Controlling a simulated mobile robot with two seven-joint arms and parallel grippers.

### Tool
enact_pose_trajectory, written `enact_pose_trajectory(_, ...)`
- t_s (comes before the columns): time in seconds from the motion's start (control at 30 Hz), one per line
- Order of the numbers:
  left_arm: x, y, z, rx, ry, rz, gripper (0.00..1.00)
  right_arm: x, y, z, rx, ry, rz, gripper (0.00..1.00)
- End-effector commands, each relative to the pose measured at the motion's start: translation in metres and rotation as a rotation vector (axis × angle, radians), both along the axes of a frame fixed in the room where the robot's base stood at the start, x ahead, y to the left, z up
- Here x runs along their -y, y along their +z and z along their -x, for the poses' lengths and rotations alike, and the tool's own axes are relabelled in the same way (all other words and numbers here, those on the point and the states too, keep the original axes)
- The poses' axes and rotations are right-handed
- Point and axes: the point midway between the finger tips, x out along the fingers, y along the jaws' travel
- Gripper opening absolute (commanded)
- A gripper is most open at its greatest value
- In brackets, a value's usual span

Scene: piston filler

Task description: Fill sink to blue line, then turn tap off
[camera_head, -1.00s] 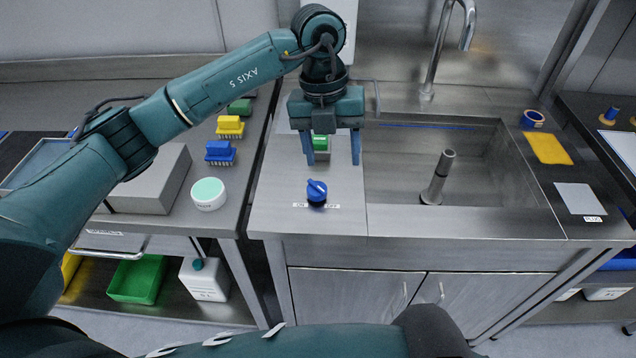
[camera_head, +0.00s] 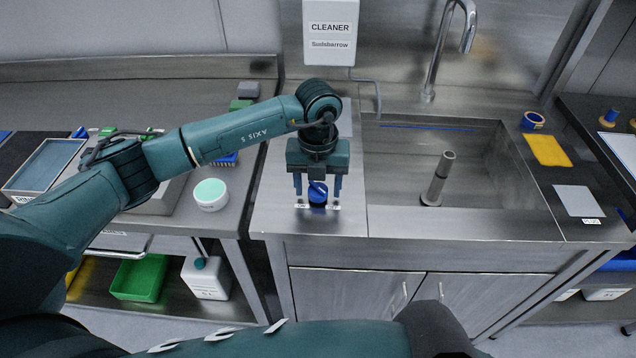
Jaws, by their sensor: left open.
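The blue tap knob (camera_head: 317,195) sits on the steel counter left of the sink, behind an ON/OFF label (camera_head: 318,206). My left gripper (camera_head: 317,192) is open, its two blue fingers pointing down on either side of the knob. I cannot tell whether they touch it. The sink (camera_head: 395,185) has a standing overflow pipe (camera_head: 438,178) inside. The blue line (camera_head: 425,127) runs along the sink's back wall. The tap spout (camera_head: 468,35) curves over the sink. I see no clear stream or water surface. My right gripper is not in view; a teal arm link crosses the bottom.
A CLEANER dispenser (camera_head: 330,32) hangs on the back wall. A white tub with a mint lid (camera_head: 210,194) stands on the left bench. A yellow cloth (camera_head: 548,150) and a grey PLUG mat (camera_head: 579,199) lie right of the sink.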

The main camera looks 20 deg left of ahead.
Motion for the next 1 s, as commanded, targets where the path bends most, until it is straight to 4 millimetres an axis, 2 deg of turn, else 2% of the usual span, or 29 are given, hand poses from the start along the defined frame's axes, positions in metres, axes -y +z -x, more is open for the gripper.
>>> enact_pose_trajectory(0.33,0.0003,-0.0041,-0.0001,0.000,0.000,0.001,0.59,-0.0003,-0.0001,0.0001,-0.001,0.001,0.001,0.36)
enact_pose_trajectory(0.87,0.0002,-0.0036,-0.0001,0.000,0.000,0.001,0.15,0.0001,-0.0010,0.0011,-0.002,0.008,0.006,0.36)
enact_pose_trajectory(1.0,0.0002,-0.0037,-0.0001,0.001,-0.003,0.001,0.14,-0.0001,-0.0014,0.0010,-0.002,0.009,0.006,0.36)
